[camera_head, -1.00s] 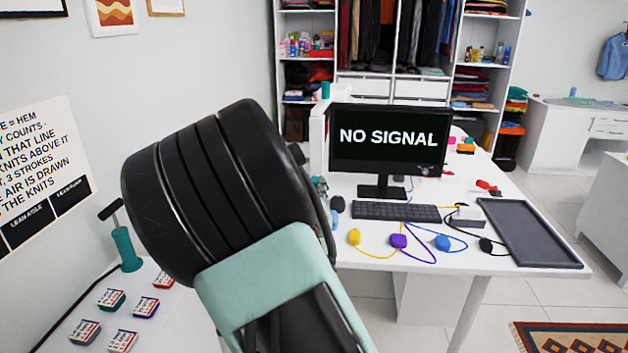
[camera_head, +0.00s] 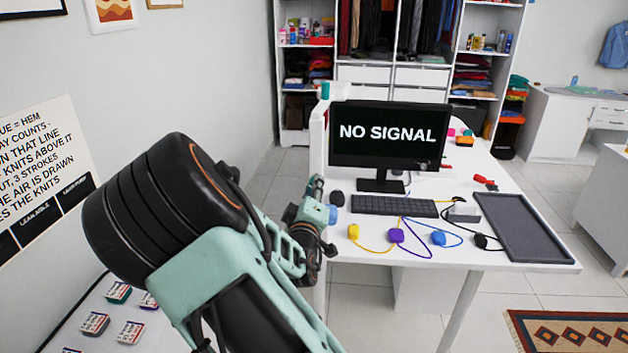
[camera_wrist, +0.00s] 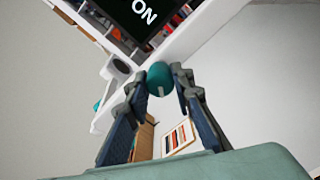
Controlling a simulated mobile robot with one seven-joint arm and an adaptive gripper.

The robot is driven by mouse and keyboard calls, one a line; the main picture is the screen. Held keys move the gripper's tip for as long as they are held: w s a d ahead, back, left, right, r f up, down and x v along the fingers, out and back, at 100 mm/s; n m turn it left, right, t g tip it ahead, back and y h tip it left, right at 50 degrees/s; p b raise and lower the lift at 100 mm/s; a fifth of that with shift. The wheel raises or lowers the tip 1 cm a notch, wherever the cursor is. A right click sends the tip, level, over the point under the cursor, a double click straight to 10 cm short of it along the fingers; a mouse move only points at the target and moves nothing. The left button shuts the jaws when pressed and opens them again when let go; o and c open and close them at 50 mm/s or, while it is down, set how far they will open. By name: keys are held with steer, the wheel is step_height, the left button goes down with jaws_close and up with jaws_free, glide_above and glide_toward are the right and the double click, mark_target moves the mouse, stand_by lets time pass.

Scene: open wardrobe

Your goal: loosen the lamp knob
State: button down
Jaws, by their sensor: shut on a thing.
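My gripper (camera_head: 318,225) reaches to the left edge of the desk, left of the monitor. In the wrist view its two dark fingers (camera_wrist: 162,88) close from both sides on a rounded teal knob (camera_wrist: 160,76) with a small grey mark. This appears to be the lamp knob. In the head view a small blue piece (camera_head: 332,215) shows at the fingertips; I cannot tell whether it is the same knob.
A monitor (camera_head: 388,134), a keyboard (camera_head: 393,205), several coloured plugs with cables and a dark tray (camera_head: 527,228) are on the white desk. Small labelled blocks (camera_head: 130,332) lie on the lower left table.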

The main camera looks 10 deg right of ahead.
steer(key=n+p, duration=0.2)
steer(key=n, duration=0.2)
steer(key=shift+r, duration=0.1)
steer(key=shift+n+p, duration=0.4)
steer(key=shift+n, duration=0.3)
steer(key=c, duration=1.6)
jaws_free()
steer(key=shift+c, duration=0.4)
